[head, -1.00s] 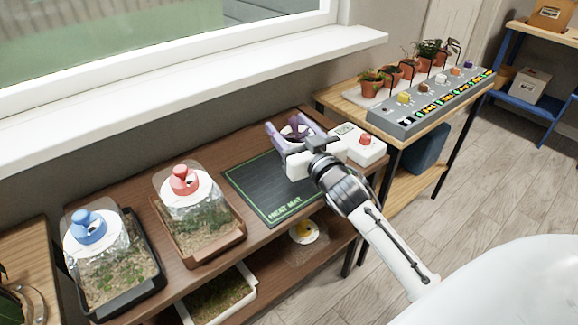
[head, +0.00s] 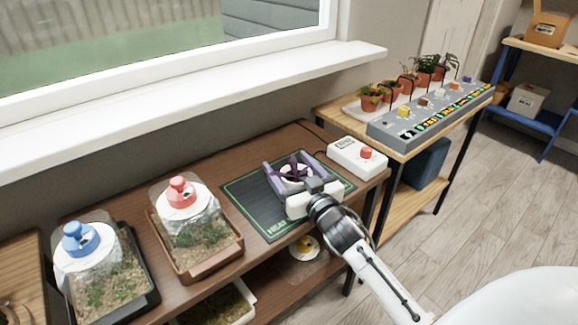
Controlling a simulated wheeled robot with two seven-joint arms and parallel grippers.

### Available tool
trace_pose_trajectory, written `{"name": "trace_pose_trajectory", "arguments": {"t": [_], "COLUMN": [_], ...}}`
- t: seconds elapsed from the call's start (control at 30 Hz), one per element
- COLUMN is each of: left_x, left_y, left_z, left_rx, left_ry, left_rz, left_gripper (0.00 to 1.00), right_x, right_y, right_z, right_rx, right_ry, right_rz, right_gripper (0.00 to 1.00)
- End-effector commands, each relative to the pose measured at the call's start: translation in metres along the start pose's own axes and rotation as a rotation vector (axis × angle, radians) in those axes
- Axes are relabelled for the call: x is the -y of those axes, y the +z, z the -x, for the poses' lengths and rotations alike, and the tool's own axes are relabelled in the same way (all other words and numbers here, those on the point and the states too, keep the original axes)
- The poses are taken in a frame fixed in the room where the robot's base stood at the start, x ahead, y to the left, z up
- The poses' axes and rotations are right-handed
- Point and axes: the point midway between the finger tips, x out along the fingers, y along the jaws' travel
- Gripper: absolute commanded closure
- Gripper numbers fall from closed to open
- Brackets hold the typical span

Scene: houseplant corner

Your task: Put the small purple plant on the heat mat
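The small purple plant (head: 291,165), dark purple leaves in a pale pot, is between the two fingers of my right gripper (head: 293,172). The fingers sit on either side of the pot and appear shut on it. The plant is over the right part of the heat mat (head: 245,205), a dark mat with a green border line. I cannot tell whether the pot's base touches the mat, as the gripper hides it. My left gripper is not in view.
A white control box with a red knob (head: 366,153) stands right of the mat. Left of it are two domed trays, with a red-knobbed lid (head: 181,191) and a blue-knobbed lid (head: 78,238). Potted plants (head: 371,98) stand behind a grey panel (head: 410,125) on the right bench.

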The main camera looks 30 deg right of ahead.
Motion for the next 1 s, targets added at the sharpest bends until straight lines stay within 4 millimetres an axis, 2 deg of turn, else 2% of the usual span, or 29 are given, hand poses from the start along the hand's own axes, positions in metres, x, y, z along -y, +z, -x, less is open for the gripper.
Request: {"name": "trace_pose_trajectory", "arguments": {"t": [0.33, 0.43, 0.57, 0.8, 1.0], "left_x": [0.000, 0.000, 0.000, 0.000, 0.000], "left_y": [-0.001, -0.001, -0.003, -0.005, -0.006], "left_z": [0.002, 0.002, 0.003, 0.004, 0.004], "left_rx": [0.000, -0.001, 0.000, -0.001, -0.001], "left_ry": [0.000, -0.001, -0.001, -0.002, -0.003], "left_rz": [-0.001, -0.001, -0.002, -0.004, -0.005], "left_gripper": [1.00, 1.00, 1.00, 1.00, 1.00], "right_x": [0.000, 0.000, 0.000, 0.000, 0.000], "right_y": [-0.003, -0.001, -0.001, -0.001, -0.002], "right_z": [0.000, 0.009, 0.033, 0.085, 0.112], "right_rx": [0.000, 0.003, 0.003, 0.003, 0.001], "right_ry": [0.000, 0.000, 0.000, 0.001, 0.001], "right_rz": [0.000, -0.001, -0.002, -0.003, -0.002], "right_gripper": [0.24, 0.24, 0.24, 0.24, 0.24]}}
